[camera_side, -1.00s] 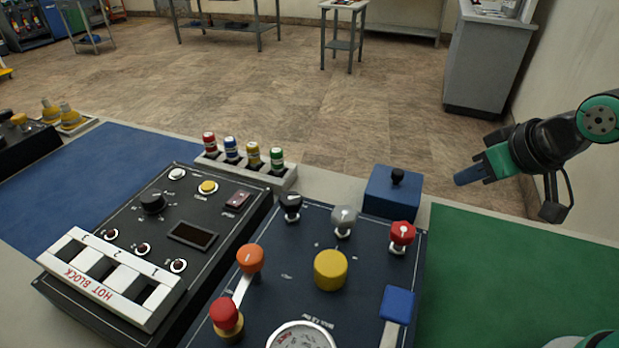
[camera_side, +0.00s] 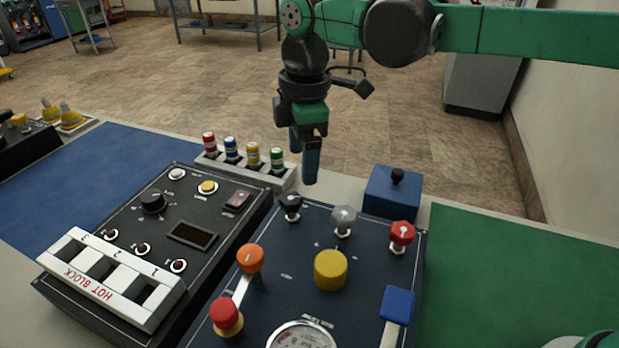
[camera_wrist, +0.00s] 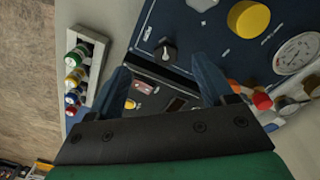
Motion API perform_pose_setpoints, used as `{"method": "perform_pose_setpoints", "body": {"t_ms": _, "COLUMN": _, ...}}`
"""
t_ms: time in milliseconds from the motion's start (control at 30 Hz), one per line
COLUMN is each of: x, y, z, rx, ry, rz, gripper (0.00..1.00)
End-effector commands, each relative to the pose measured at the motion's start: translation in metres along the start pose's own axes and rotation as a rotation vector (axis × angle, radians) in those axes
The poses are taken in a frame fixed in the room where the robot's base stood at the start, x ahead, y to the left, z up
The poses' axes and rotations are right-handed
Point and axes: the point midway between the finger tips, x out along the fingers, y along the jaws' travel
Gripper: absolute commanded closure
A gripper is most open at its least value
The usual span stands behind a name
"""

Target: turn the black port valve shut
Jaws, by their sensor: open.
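The black port valve (camera_side: 290,206) is a small black knob with a white mark at the far left corner of the dark blue panel (camera_side: 300,240). It also shows in the wrist view (camera_wrist: 166,49), just beyond the fingertips and roughly between their lines. My gripper (camera_side: 303,165) points down above and slightly behind the knob in the side view, apart from it. My gripper's two blue fingers (camera_wrist: 160,75) are spread, with nothing between them.
A grey knob (camera_side: 343,220) and a red knob (camera_side: 402,236) stand right of the black one. A rack of several coloured bottles (camera_side: 250,168) is close on the left. A blue box (camera_side: 392,192) sits behind the panel, and a yellow knob (camera_side: 330,270) is at its middle.

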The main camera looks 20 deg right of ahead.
Motion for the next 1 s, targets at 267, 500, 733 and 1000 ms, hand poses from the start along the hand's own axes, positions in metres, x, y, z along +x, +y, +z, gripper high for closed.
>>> {"method": "perform_pose_setpoints", "body": {"t_ms": 267, "x": 0.02, "y": -0.002, "z": -0.021, "rx": -0.134, "ry": -0.027, "rz": -0.045, "gripper": 0.25}}
{"method": "perform_pose_setpoints", "body": {"t_ms": 500, "x": 0.052, "y": -0.004, "z": -0.019, "rx": -0.131, "ry": -0.026, "rz": -0.043, "gripper": 0.25}}
{"method": "perform_pose_setpoints", "body": {"t_ms": 733, "x": 0.068, "y": -0.004, "z": -0.019, "rx": -0.129, "ry": -0.026, "rz": -0.043, "gripper": 0.25}}
{"method": "perform_pose_setpoints", "body": {"t_ms": 1000, "x": 0.068, "y": -0.004, "z": -0.019, "rx": -0.129, "ry": -0.026, "rz": -0.042, "gripper": 0.42}}
